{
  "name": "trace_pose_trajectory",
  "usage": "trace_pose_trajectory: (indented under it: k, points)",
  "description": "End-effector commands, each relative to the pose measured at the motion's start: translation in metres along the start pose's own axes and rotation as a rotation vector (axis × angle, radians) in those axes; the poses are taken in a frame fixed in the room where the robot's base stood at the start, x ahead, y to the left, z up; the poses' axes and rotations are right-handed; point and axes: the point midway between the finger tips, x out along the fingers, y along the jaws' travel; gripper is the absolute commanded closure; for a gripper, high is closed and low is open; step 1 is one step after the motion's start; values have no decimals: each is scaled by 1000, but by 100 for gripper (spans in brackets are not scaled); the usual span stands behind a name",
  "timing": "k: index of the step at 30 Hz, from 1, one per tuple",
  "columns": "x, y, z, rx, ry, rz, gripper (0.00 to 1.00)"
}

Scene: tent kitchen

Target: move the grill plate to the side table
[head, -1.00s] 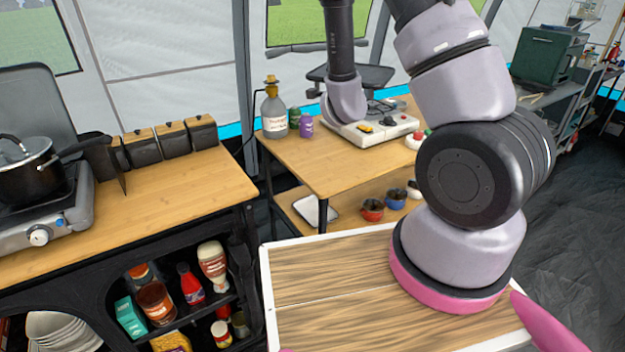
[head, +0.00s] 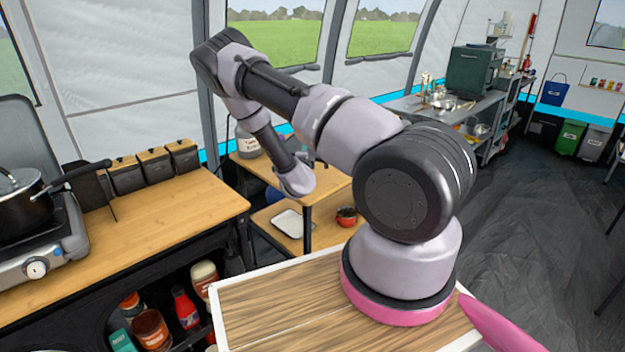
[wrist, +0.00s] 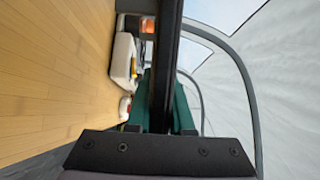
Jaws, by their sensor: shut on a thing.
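In the wrist view my gripper (wrist: 163,95) is shut on the grill plate (wrist: 167,50). The plate shows as a dark band, seen nearly edge-on between the two green fingers. In the head view my arm's end (head: 296,180) is above or in front of the small wooden table (head: 262,176); the fingers and plate are hidden there. This table looks like the side table, but I cannot be sure. The wrist view shows a wooden tabletop (wrist: 50,70) at its left, with a white appliance (wrist: 122,60) on it, apart from the plate.
A wooden counter (head: 160,205) with a stove (head: 65,245) and black pot (head: 22,205) stands left. A bottle (head: 246,143) is at the small table's back. A white tray (head: 288,223) and red bowl (head: 346,214) are on its lower shelf. Open floor (head: 530,230) lies right.

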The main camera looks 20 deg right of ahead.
Motion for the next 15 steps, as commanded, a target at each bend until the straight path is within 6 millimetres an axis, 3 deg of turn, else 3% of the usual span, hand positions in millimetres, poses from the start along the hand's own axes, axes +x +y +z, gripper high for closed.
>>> trace_pose_trajectory:
  k: [8, 15]
  points:
    - [1, 48, -1, -3, 0, 0, 100]
    - [1, 66, -1, -1, 0, -1, 100]
